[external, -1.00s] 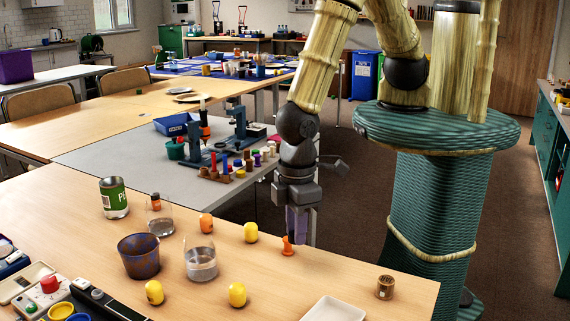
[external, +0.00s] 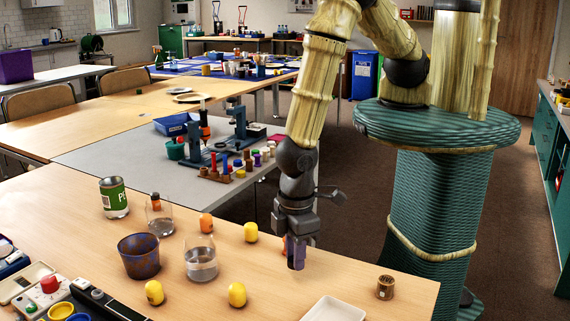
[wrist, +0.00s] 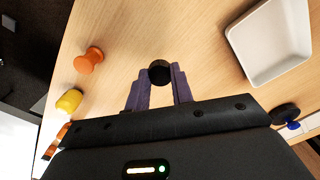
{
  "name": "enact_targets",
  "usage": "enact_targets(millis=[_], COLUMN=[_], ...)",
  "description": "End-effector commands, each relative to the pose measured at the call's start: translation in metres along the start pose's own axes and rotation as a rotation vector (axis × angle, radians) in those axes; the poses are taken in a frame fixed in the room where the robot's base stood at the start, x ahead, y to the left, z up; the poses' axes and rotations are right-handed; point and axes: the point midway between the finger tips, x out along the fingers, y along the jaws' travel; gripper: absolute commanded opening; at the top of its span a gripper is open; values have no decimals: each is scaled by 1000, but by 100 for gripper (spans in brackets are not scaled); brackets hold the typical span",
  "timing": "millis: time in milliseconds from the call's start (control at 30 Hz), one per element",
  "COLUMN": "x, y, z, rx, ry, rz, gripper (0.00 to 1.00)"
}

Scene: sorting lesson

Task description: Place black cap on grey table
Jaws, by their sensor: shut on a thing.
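The black cap (wrist: 159,72) is a small dark round piece between the fingertips of my gripper (wrist: 160,79) in the wrist view. My gripper is shut on it. In the external view my gripper (external: 297,262) points down at the wooden table, and the cap cannot be made out there. The grey table (external: 120,155) stands behind the wooden table, left of my arm, with a bare area at its left.
An orange spool (wrist: 89,60) stands close to my gripper, with a yellow piece (wrist: 69,101) beyond it. A white tray (wrist: 268,45) is on the other side. Glasses, a can (external: 114,197) and a brown pot (external: 139,256) stand left. A rack (external: 225,172) occupies the grey table's right part.

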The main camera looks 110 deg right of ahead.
Motion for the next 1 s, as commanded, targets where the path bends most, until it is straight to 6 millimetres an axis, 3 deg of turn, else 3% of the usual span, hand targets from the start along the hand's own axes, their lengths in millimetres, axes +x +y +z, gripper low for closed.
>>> enact_targets(millis=[300, 767, 800, 867, 1000], x=[33, 41, 39, 39, 39], y=[1, 0, 0, 0, 0], z=[1, 0, 0, 0, 0], rx=[1, 1, 1, 1, 1], ry=[-3, -1, -1, -1, -1], rz=[1, 0, 0, 0, 0], gripper=[2, 2, 31, 42, 45])
